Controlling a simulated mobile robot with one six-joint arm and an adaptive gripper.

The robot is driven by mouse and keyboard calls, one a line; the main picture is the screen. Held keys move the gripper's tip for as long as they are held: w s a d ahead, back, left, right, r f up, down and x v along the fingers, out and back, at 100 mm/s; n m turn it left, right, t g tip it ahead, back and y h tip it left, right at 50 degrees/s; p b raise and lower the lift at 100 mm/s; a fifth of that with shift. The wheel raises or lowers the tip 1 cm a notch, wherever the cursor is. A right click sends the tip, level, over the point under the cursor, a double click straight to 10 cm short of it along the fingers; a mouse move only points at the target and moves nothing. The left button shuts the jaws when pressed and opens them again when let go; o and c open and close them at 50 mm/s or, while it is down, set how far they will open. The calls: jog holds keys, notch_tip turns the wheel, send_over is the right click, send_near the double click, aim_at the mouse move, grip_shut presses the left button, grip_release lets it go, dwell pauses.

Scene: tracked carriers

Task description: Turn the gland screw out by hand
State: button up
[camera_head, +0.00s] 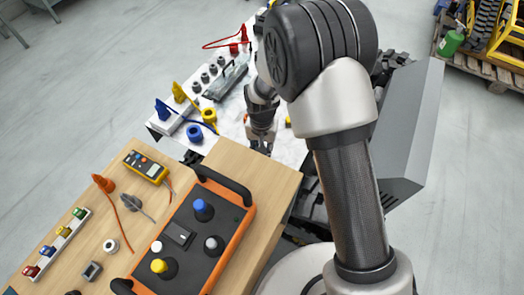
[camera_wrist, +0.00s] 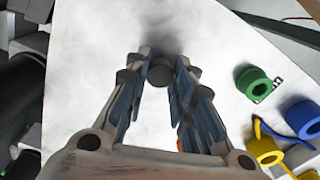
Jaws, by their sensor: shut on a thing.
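The gland screw (camera_wrist: 160,74) appears as a dark round piece between my fingertips in the wrist view. My gripper (camera_wrist: 162,60) is shut on it. A dark blurred patch lies just past the fingertips on the white surface, and I cannot make out what the screw sits in. In the head view my gripper (camera_head: 261,143) points down at the near edge of the white sheet (camera_head: 233,113). The screw is too small or hidden to see there.
A green roll (camera_wrist: 254,83), a blue roll (camera_wrist: 303,119) and a yellow roll (camera_wrist: 267,152) lie right of my fingers. A wooden table (camera_head: 270,190) bears an orange-framed control box (camera_head: 236,236) and a yellow meter (camera_head: 147,167). A grey panel (camera_head: 414,130) stands right.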

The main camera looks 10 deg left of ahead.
jog(key=n, duration=0.5)
jog(key=shift+n, duration=0.9)
jog(key=n, duration=0.3)
jog(key=shift+n, duration=0.4)
jog(key=n, duration=0.4)
jog(key=shift+n, duration=0.9)
